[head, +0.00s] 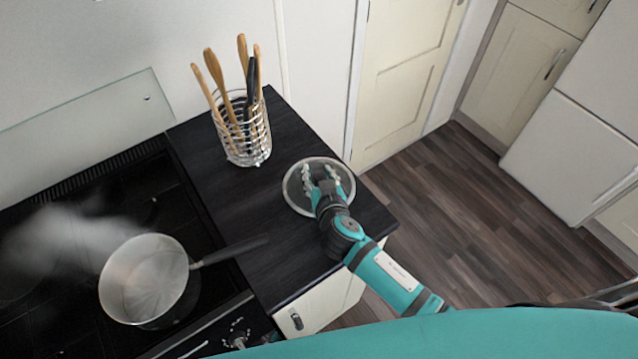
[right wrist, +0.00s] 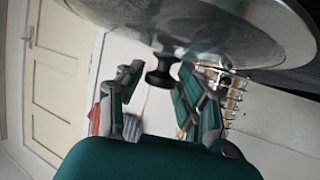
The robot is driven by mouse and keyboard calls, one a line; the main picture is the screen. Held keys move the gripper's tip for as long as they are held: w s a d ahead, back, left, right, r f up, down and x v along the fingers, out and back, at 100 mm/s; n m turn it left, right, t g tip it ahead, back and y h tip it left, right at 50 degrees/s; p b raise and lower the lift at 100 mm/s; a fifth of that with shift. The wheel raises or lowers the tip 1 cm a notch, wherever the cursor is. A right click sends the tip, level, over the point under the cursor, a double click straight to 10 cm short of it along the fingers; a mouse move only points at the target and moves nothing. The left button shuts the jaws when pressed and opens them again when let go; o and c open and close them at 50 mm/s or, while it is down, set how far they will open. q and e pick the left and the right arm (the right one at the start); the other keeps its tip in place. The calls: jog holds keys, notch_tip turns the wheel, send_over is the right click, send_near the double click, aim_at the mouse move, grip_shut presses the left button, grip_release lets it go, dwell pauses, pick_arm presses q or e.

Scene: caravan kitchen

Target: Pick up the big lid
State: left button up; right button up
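The big lid (head: 294,190) is round and silvery with a see-through look. It lies on the dark counter near its right edge in the head view. In the right wrist view the lid (right wrist: 235,30) fills the top, with its black knob (right wrist: 162,72) standing out from it. My right gripper (head: 320,174) is over the lid. In the right wrist view its open fingers (right wrist: 160,82) stand on both sides of the knob, with gaps showing. My left gripper is not in view.
A wire holder (head: 245,148) with wooden utensils stands on the dark counter (head: 275,245) behind the lid. A steaming saucepan (head: 145,280) sits on the black hob at left, its handle reaching over the counter. Open floor (head: 460,220) lies right of the counter.

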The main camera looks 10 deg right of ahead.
grip_shut()
